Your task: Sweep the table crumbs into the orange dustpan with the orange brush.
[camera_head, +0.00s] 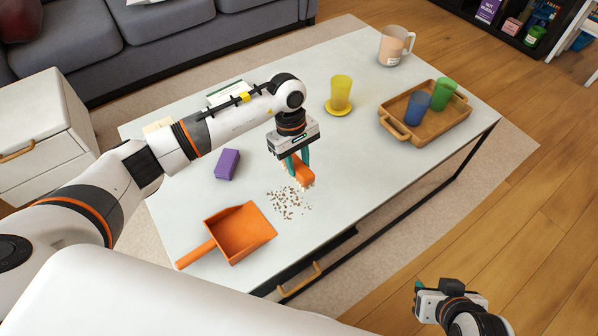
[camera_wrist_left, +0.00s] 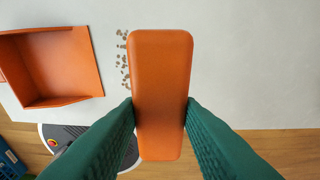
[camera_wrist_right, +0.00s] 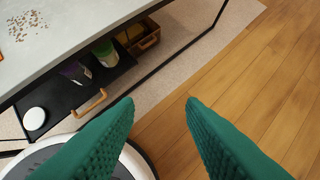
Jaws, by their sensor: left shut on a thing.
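The orange brush (camera_head: 304,172) is upright in my left gripper (camera_head: 297,166), bristles down, just right of and beyond the crumbs. In the left wrist view the brush (camera_wrist_left: 161,95) sits between both green fingers. I cannot tell whether its bristles touch the table. The brown crumbs (camera_head: 288,203) lie scattered on the white table (camera_head: 345,150), and some show in the left wrist view (camera_wrist_left: 124,60). The orange dustpan (camera_head: 241,233) lies left of the crumbs, its handle toward the near left. My right gripper (camera_head: 418,288) is open and empty, off the table's near side; its fingers (camera_wrist_right: 160,110) stand apart.
A purple block (camera_head: 228,164) lies behind the dustpan. A yellow cup (camera_head: 341,92) on a saucer, a wooden tray (camera_head: 408,131) with blue and green cups, and a mug (camera_head: 393,45) stand farther right. A drawer with items (camera_wrist_right: 85,85) is under the table.

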